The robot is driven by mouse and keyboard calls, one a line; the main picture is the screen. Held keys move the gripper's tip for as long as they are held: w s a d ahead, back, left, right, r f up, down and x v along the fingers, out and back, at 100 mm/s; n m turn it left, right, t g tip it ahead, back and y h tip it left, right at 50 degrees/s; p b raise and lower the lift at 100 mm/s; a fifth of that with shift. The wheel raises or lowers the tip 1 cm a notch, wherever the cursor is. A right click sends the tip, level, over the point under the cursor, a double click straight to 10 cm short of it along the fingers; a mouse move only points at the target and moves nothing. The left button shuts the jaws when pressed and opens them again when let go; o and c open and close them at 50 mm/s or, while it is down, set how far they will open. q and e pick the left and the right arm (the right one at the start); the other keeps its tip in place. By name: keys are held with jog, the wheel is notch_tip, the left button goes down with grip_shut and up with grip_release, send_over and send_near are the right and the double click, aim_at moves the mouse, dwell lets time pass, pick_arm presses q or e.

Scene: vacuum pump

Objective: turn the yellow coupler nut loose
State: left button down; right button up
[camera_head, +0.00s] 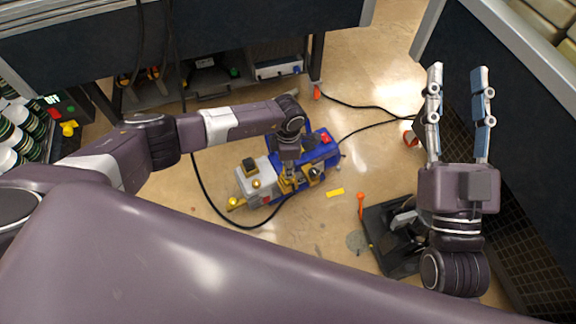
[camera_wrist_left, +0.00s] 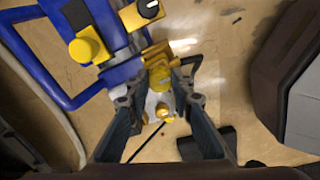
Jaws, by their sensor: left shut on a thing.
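The vacuum pump (camera_head: 255,175) stands on the floor, with a grey body, a blue frame and yellow fittings. My left gripper (camera_head: 290,178) reaches down onto the pump from above. In the left wrist view the yellow coupler nut (camera_wrist_left: 160,77) sits between the fingertips of my left gripper (camera_wrist_left: 157,86), which is shut on it. In the head view my wrist and fingers largely hide the nut. My right gripper (camera_head: 458,75) is raised at the right, its fingers apart and empty, away from the pump.
A black cable (camera_head: 205,200) curves around the pump on the floor. A yellow strip (camera_head: 335,192) lies to its right. An orange-handled tool (camera_head: 361,203) and a dark device (camera_head: 390,240) are nearer my right arm. Workbenches stand behind and at the right.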

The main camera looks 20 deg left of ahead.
pick_arm(q)
jog(key=c, duration=1.7)
grip_release()
notch_tip(320, 180, up, 12)
